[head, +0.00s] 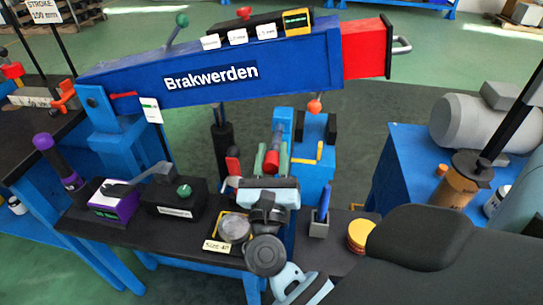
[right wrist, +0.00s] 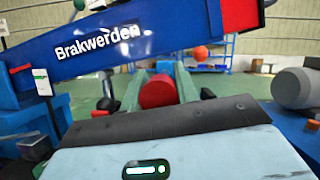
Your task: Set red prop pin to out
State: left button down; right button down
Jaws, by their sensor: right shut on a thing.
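The red prop pin (head: 272,161) shows as a short red cylinder in front of a blue upright post (head: 283,120), below the blue Brakwerden crane arm (head: 215,75). My right gripper (head: 271,160) reaches up from the front, with its green fingers closed on either side of the pin. In the right wrist view the pin's round red end (right wrist: 158,92) sits between the green fingers (right wrist: 160,95). How far the pin sits in the post is hidden behind its red end. My left gripper is not in view.
A dark bench (head: 150,235) carries a purple-and-black device (head: 115,200), a black box with a green knob (head: 175,197), a gauge (head: 234,229), a pen holder (head: 319,224) and yellow discs (head: 360,235). A blue table (head: 405,150) stands right.

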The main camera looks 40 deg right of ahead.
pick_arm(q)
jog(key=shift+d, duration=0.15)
pick_arm(e)
jog(key=shift+a+f, duration=0.1)
jog(key=shift+a, duration=0.05)
jog(key=c, duration=1.1)
grip_release()
jog(key=shift+s+a, duration=0.1)
jog(key=shift+s, duration=0.05)
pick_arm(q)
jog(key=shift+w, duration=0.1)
pick_arm(e)
jog(key=shift+o, duration=0.2)
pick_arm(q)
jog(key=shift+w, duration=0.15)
